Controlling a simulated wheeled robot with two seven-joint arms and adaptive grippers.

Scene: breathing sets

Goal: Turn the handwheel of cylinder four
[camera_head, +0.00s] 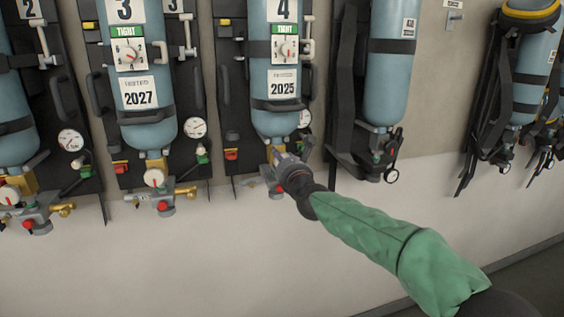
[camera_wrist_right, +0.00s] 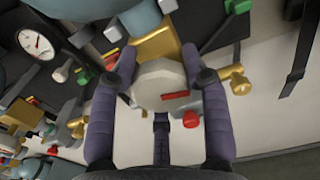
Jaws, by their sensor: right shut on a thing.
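Cylinder four (camera_head: 272,122) is the blue cylinder in the middle of the head view, under a "4" label and a "2025" card. Its pale, many-sided handwheel (camera_wrist_right: 150,82) with a red mark shows in the right wrist view, below a brass valve body (camera_wrist_right: 155,45). In the head view my gripper mostly hides this handwheel. My right gripper (camera_head: 281,160) reaches up from the lower right to the foot of the cylinder. Its two fingers, also in the wrist view (camera_wrist_right: 159,62), are closed against both sides of the handwheel. My left gripper is in neither view.
Cylinder three (camera_head: 145,130), with its own handwheel (camera_head: 154,178), hangs to the left. A strapped cylinder (camera_head: 388,90) hangs to the right. A brass outlet (camera_wrist_right: 238,82) and red knob (camera_wrist_right: 190,119) sit close to my fingers. The wall below is clear.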

